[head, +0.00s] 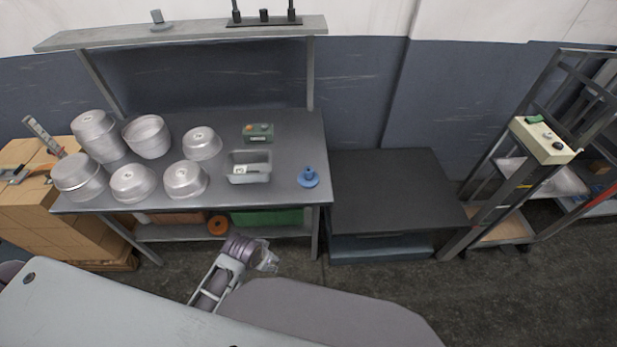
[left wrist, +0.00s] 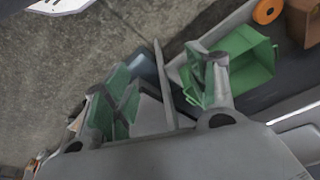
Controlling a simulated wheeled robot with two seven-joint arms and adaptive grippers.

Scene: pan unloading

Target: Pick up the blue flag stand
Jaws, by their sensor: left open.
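The blue flag stand (head: 308,178) is a small round blue base with a short upright post. It stands near the front right corner of the grey workbench (head: 285,192) in the head view. My left gripper (head: 266,259) is below and in front of the bench edge, apart from the stand and lower left of it in the picture. In the left wrist view its two fingers (left wrist: 163,92) are spread with nothing held between them. I cannot make out the stand in that view. My right gripper is not in view.
Several metal pans (head: 185,179) crowd the bench's left half. A grey tray (head: 262,172) and a green control box (head: 258,132) lie left of the stand. A green bin (head: 280,217) is on the lower shelf. A black table (head: 385,190) adjoins at right, its top clear.

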